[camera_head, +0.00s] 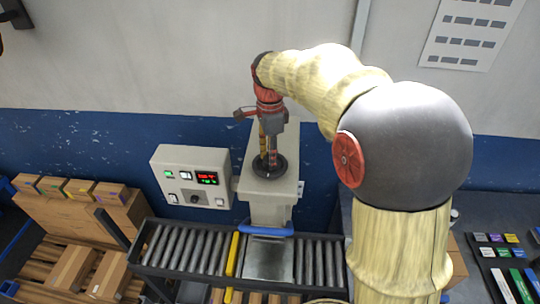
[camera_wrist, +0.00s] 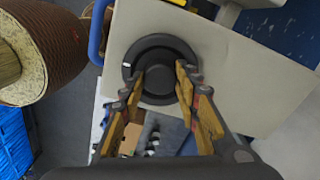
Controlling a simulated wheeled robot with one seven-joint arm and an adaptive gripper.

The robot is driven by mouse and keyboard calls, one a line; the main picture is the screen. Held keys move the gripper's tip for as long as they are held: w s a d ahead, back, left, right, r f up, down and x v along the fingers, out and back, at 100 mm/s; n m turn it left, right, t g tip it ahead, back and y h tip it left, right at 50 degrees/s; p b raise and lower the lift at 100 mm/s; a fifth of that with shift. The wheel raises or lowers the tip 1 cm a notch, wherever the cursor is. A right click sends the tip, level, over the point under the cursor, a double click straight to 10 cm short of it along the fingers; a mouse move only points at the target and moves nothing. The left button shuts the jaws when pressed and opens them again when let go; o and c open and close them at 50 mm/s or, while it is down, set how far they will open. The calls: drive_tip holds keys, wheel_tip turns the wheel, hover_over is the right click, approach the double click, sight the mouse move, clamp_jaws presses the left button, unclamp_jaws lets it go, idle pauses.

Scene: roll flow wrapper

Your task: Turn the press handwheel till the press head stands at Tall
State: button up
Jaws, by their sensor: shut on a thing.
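The black round handwheel (camera_head: 269,174) lies flat on top of the beige press (camera_head: 268,208). In the wrist view the handwheel (camera_wrist: 161,52) shows a dark rim, a raised round middle and a small white mark at its upper left. My gripper (camera_head: 268,158) points straight down onto the handwheel. In the wrist view the yellow-brown fingers of my gripper (camera_wrist: 160,75) stand on either side of the raised middle and are shut on the wheel. A blue part (camera_head: 265,230) sits at the front foot of the press, above a metal plate (camera_head: 268,260). No Tall mark is readable.
A control box (camera_head: 191,177) with a lit red and green display stands left of the press. A roller conveyor (camera_head: 180,249) runs in front, with a yellow bar (camera_head: 233,254) across it. Cartons (camera_head: 108,206) stand at left. A brown roll (camera_wrist: 45,48) shows in the wrist view.

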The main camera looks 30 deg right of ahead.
drive_tip(key=shift+r, duration=0.1)
drive_tip(key=o, duration=1.2)
drive_tip(key=shift+c, duration=0.2)
wheel_tip(320, 180, up, 12)
idle(0.3)
